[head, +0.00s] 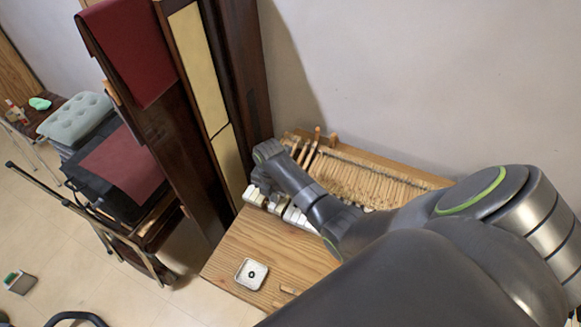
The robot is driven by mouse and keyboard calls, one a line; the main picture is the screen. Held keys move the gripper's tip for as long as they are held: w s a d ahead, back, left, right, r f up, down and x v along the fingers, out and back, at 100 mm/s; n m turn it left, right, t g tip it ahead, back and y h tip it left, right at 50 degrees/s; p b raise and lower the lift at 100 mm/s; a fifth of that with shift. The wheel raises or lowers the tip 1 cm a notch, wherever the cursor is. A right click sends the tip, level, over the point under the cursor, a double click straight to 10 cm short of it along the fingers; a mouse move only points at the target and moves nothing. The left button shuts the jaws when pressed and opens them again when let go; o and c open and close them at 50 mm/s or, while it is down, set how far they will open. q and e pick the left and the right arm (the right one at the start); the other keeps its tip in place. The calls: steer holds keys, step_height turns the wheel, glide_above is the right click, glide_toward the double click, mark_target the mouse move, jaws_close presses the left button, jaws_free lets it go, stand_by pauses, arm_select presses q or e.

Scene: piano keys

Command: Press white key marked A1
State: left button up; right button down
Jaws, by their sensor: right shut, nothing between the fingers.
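A short row of white piano keys (297,217) runs along the back of a wooden board. The white keys at the left end (254,197) lie just below my right gripper (262,187). No marking is readable, so I cannot tell which key is A1. My right arm comes in from the right and crosses over the keyboard, hiding many of its keys. My right gripper is shut and empty, pointing down at the left end of the keys. I cannot tell whether it touches a key. My left gripper is not in view.
Behind the keys is a wooden frame with rows of slats (380,178) and a few upright sticks. A small white square dish (251,274) sits on the wooden board (225,262). A tall dark wooden cabinet (190,100) stands close at the left, beside stacked cushioned seats (76,118).

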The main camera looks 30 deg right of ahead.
steer(key=shift+f, duration=0.1)
steer(key=shift+f+b, duration=0.75)
steer(key=shift+f, duration=0.4)
step_height(320, 180, up, 3)
steer(key=p, duration=0.4)
steer(key=shift+r, duration=0.1)
step_height(320, 180, up, 4)
steer(key=shift+f+p, duration=0.25)
steer(key=shift+p, duration=0.9)
steer(key=shift+r+b, duration=0.25)
steer(key=shift+b, duration=0.05)
steer(key=shift+r, duration=0.9)
